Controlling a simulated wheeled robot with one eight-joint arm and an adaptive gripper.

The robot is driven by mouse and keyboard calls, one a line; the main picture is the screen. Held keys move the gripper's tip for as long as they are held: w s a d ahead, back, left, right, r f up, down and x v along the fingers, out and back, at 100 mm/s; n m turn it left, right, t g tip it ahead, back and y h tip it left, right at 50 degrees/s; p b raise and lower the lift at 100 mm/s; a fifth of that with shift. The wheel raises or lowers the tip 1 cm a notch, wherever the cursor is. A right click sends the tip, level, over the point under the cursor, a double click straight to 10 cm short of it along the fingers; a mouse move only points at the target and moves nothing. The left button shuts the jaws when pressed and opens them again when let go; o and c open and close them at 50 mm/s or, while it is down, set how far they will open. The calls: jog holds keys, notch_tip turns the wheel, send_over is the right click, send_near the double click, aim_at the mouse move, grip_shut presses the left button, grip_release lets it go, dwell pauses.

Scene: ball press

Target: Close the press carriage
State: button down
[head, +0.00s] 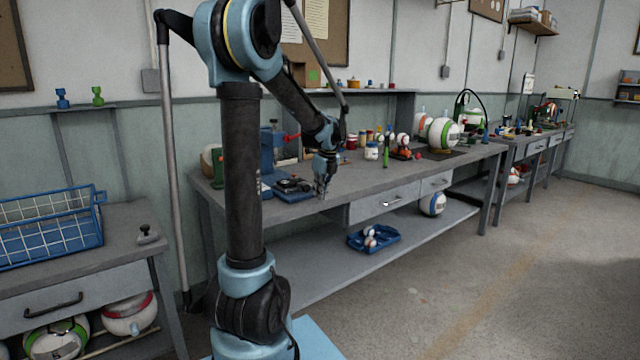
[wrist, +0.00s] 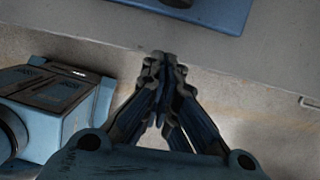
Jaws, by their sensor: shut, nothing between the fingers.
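The blue press (head: 279,147) stands at the left end of the long workbench, partly hidden behind my arm. A red-tipped lever shows on its right side. A flat blue plate with a dark round part (head: 293,187) lies in front of it near the bench's front edge; I cannot tell for sure whether this is the carriage. My gripper (head: 323,192) is just right of that plate, pointing down, shut and empty. In the wrist view, the fingertips of my gripper (wrist: 163,58) meet near the bench's front edge, apart from the blue plate (wrist: 212,12) at the top.
The long workbench (head: 420,172) holds several jars, small balls and a large ball (head: 443,133) further right. A drawer (head: 385,203) is under its top. A blue tray (head: 374,239) sits on the lower shelf. The floor in front is clear.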

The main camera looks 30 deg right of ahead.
aim_at(291, 178)
jog(key=shift+w+a, duration=0.15)
jog(key=shift+w, duration=0.85)
jog(key=shift+w+a, duration=0.1)
jog(key=shift+w, duration=0.9)
jog(key=w, duration=1)
jog(key=w+a, duration=0.1)
jog(key=w, duration=0.4)
jog(key=shift+w+a, duration=0.1)
jog(key=shift+w, duration=0.2)
jog(key=shift+w+r, duration=0.1)
jog(key=shift+r, duration=0.05)
jog(key=shift+r, duration=0.3)
jog(key=v, duration=1.1)
jog(key=shift+s, duration=0.3)
